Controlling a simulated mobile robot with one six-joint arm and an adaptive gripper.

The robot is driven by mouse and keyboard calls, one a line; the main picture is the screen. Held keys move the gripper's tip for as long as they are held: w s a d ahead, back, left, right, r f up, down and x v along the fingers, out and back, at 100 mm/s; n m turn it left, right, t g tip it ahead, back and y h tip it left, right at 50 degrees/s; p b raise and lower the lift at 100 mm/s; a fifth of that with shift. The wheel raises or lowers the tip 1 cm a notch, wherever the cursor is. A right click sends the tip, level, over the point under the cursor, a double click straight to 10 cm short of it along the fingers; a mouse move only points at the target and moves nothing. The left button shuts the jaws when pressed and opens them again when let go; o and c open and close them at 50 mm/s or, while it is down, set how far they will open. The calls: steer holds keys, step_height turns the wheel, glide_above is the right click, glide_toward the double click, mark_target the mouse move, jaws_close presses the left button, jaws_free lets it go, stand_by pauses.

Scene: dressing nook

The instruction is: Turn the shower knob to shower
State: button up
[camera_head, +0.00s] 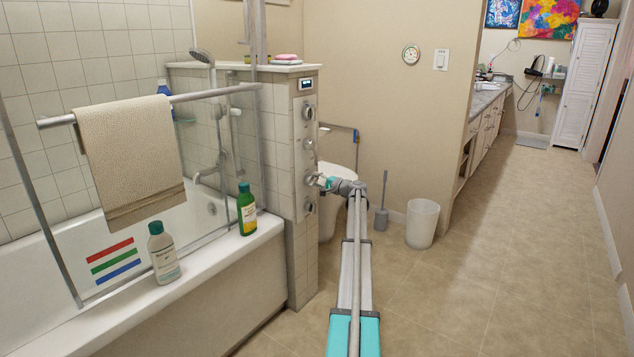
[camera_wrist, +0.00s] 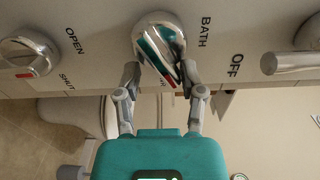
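The shower knob (camera_wrist: 158,38) is a rounded chrome knob with a ridge and a red mark. In the wrist view, BATH and OFF stand to its right; a label below it is mostly hidden. My gripper (camera_wrist: 160,72) has one finger on each side of the knob's lower part. The fingertips overlap its edges; whether they press on it cannot be told. In the head view, my gripper (camera_head: 320,181) is at the metal control panel (camera_head: 299,160) on the tiled half wall, and it partly covers the knob there.
Another knob (camera_wrist: 30,52), labelled OPEN and SHUT, is at the left of the wrist view. A chrome handle (camera_wrist: 292,62) is at the right. The toilet (camera_head: 340,178) stands behind the half wall. A white bin (camera_head: 422,223) and open floor lie to the right.

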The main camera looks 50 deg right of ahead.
steer(key=shift+s, duration=0.15)
steer(key=s, duration=1.1)
steer(key=shift+s+d, duration=0.2)
steer(key=shift+s, duration=0.15)
steer(key=w+a+f+n+g+y, duration=0.2)
steer(key=w+a, duration=0.2)
steer(key=a, duration=0.8)
steer(key=w+a+f+n+g+y+p, duration=0.1)
steer(key=w+a+f+n+g, duration=0.3)
steer(key=a, duration=0.8)
steer(key=w+a+f+n+g+y, duration=0.15)
steer(key=w+a, duration=0.35)
steer(key=a, duration=0.7)
steer(key=s+a+f+n+g+p, duration=0.1)
steer(key=a+f+n+g, duration=0.1)
steer(key=a, duration=0.9)
steer(key=s+a+f+n+g, duration=0.1)
steer(key=a+f+n+g, duration=0.15)
steer(key=a, duration=0.85)
steer(key=s+a+f+n+g+h+p, duration=0.1)
steer(key=s+a+n+g+h, duration=0.1)
steer(key=s+a, duration=0.6)
steer(key=s+a+f+n+g+h+p, duration=0.1)
steer(key=s+a+n+g+h, duration=0.2)
steer(key=s+a, duration=0.6)
steer(key=a+g, duration=0.1)
steer(key=a, duration=0.5)
steer(key=shift+s+a+f+n, duration=0.2)
steer(key=shift+s+f+n, duration=0.1)
steer(key=shift+n, duration=0.1)
